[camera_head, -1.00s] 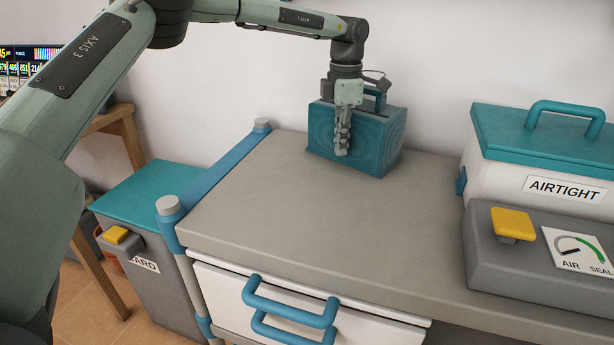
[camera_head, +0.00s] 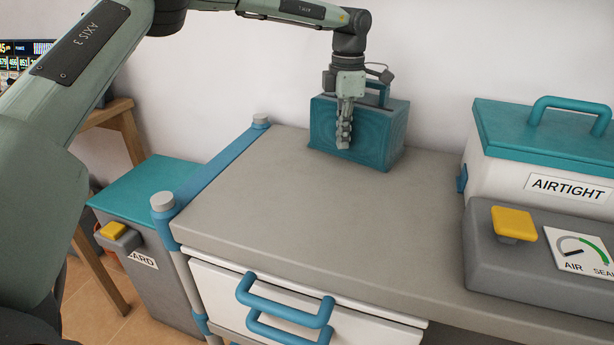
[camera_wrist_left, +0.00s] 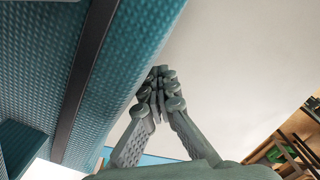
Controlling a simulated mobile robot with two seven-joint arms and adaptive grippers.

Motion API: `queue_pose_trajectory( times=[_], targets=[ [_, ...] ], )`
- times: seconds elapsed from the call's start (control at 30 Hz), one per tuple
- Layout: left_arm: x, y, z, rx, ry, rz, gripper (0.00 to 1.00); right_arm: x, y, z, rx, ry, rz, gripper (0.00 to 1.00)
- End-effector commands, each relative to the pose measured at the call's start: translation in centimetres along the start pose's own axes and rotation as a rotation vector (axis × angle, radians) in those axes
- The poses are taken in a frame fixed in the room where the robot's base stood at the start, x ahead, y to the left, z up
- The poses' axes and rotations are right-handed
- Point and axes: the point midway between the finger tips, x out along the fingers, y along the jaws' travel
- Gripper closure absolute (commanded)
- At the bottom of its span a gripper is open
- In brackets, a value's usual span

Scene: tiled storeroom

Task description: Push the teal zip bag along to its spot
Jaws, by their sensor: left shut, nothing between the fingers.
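The teal zip bag (camera_head: 374,137) stands upright at the back of the grey worktop, near the wall, with its handle on top. In the left wrist view the bag (camera_wrist_left: 120,50) fills the left side, with a dark strip running along it. My left gripper (camera_head: 343,143) points down in front of the bag's near face and hides part of it. Its fingers are closed together with nothing between them, and they also show in the left wrist view (camera_wrist_left: 160,85). I cannot tell whether they touch the bag. My right gripper is not in view.
A white case with a teal lid (camera_head: 541,129), marked AIRTIGHT, stands at the right. A grey unit with a yellow button (camera_head: 513,224) is in front of it. A blue rail (camera_head: 222,163) runs along the worktop's left edge. The worktop's middle (camera_head: 310,215) is clear.

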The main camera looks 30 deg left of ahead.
Motion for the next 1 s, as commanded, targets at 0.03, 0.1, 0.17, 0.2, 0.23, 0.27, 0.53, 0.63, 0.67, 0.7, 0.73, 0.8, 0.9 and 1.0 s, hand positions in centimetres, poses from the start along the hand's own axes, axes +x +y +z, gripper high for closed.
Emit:
queue_pose_trajectory(
  times=[0.03,0.1,0.17,0.2,0.23,0.27,0.53,0.63,0.67,0.7,0.73,0.8,0.9,1.0],
  targets=[
    [0.0,0.4,-0.5,-0.01,-0.002,0.011,1.0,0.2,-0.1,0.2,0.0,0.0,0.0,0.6],
    [0.1,0.0,-0.6,-0.008,-0.001,0.009,1.0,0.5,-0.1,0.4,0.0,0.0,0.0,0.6],
    [0.1,-0.4,-0.8,-0.006,-0.002,0.007,1.0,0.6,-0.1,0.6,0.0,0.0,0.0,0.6],
    [0.1,-0.7,-0.9,-0.006,-0.001,0.006,1.0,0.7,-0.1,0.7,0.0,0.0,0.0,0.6],
    [0.1,-0.9,-0.9,-0.006,-0.001,0.005,1.0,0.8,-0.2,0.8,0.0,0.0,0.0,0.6],
    [0.1,-1.1,-1.0,-0.006,-0.001,0.004,1.0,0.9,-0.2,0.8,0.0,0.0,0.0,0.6],
    [0.1,-2.6,-1.8,-0.004,0.0,0.002,1.0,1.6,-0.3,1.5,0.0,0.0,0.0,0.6],
    [0.1,-3.0,-2.0,-0.004,0.0,0.002,1.0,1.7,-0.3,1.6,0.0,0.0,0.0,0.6],
    [0.1,-3.0,-2.0,-0.003,0.0,0.002,1.0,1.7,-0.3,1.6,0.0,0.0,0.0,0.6],
    [0.0,-3.1,-2.1,-0.003,0.001,0.001,1.0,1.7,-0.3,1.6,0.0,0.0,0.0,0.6],
    [0.0,-3.2,-2.1,-0.003,0.001,0.001,1.0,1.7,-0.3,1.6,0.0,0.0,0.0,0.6],
    [0.0,-3.2,-2.1,-0.003,0.001,0.0,1.0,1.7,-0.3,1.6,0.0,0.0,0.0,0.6],
    [0.0,-3.2,-2.1,-0.003,0.001,0.0,1.0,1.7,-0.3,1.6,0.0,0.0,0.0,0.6],
    [-0.1,-3.2,-2.1,-0.003,0.001,0.0,1.0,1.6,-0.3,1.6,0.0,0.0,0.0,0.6]
  ],
)
